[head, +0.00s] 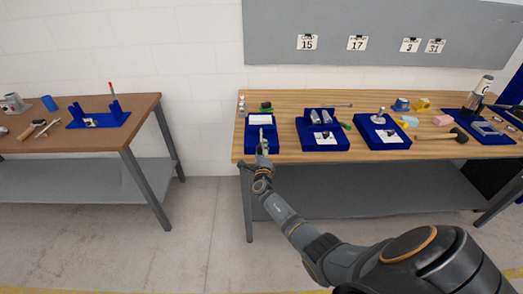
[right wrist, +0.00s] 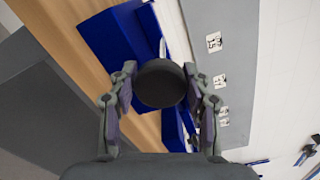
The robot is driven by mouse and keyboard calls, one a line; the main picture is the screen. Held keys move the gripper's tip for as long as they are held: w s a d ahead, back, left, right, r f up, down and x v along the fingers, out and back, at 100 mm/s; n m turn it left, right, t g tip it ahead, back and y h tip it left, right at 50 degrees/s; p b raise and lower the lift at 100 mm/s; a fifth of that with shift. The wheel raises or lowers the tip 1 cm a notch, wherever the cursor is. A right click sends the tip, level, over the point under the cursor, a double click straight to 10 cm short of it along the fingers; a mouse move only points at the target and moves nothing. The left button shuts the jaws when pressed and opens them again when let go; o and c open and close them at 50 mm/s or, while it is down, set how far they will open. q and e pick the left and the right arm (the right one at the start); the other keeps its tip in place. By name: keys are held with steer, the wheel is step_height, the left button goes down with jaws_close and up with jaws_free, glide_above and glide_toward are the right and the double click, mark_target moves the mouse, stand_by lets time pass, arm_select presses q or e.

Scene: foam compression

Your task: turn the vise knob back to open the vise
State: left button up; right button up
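The vise sits in a blue tray (head: 248,139) at the left end of the right-hand workbench, with a white block (head: 260,119) at its back. My right gripper (head: 263,146) reaches in over the front of this tray and covers most of the vise in the head view. In the right wrist view, a dark round knob (right wrist: 161,83) lies between the two fingertips of my right gripper (right wrist: 160,88). The fingers appear to touch it on both sides. My left gripper is not in view.
The wooden benchtop (head: 288,102) holds more blue trays to the right, one with grey metal parts (head: 320,116) and one with a round-topped part (head: 378,117). Another workbench (head: 140,105) stands at the left, with open floor between.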

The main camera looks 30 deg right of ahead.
steer(key=o, duration=0.3)
steer(key=shift+o, duration=0.2)
steer(key=v, duration=1.2)
steer(key=shift+s, duration=0.1)
